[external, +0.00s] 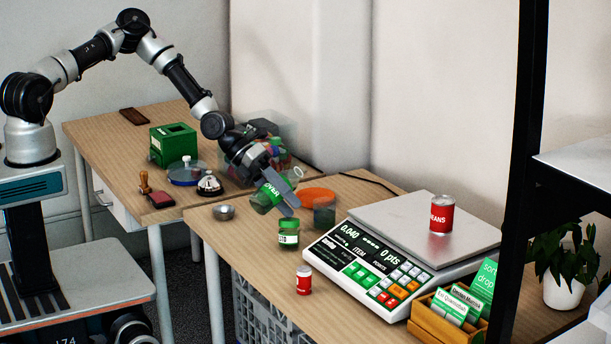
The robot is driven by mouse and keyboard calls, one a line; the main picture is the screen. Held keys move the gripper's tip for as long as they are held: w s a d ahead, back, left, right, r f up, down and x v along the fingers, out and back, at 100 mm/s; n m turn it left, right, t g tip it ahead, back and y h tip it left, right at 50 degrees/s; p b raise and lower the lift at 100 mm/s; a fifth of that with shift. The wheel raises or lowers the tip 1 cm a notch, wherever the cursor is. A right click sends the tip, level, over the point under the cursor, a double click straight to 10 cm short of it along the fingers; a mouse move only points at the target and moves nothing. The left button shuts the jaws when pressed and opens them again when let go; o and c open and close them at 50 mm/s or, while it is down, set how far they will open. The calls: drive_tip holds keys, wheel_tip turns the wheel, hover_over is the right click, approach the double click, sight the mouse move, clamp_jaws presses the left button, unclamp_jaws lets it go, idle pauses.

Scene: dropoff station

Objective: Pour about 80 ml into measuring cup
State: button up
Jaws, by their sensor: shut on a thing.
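I cannot tell for sure which vessel is the measuring cup. No stream of liquid shows, and the level inside the held container cannot be seen.
A scale (362,252) reading 0.040 bears a red can (441,214). A small red-and-white can (304,281) stands at the front edge. A metal bowl (224,212), a bell (210,185) and a green box (173,145) are at left. A card box (447,317) is at right.

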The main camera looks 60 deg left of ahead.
drive_tip(key=shift+w+a+f+t+b, duration=0.15)
drive_tip(key=shift+w+a+t+b, duration=0.1)
drive_tip(key=shift+w+t+b, duration=0.1)
drive_tip(key=shift+w+f+m+b, duration=0.2)
drive_tip(key=shift+w+m+b, duration=0.1)
drive_tip(key=shift+b, duration=0.45)
drive_tip(key=w+m+t+b, duration=0.1)
drive_tip(key=b, duration=0.5)
drive_tip(key=w+t+b, duration=0.2)
drive_tip(key=b, duration=0.5)
drive_tip(key=w+r+m+t+b, duration=0.1)
drive_tip(key=b, duration=0.5)
drive_tip(key=shift+w+a+m+t+b, duration=0.25)
drive_tip(key=shift+w+m+t+b, duration=0.05)
drive_tip(key=shift+w+t+b, duration=0.1)
drive_tip(key=m+t, duration=0.1)
drive_tip(key=r+m+t+h, duration=0.1)
drive_tip(key=t, duration=0.1)
drive_tip(key=d+r+m+t, duration=0.1)
drive_tip(key=m, duration=0.1)
drive_tip(key=shift+w+d+r+t, duration=0.1)
drive_tip(key=shift+w+r+t, duration=0.15)
drive_tip(key=shift+w, duration=0.1)
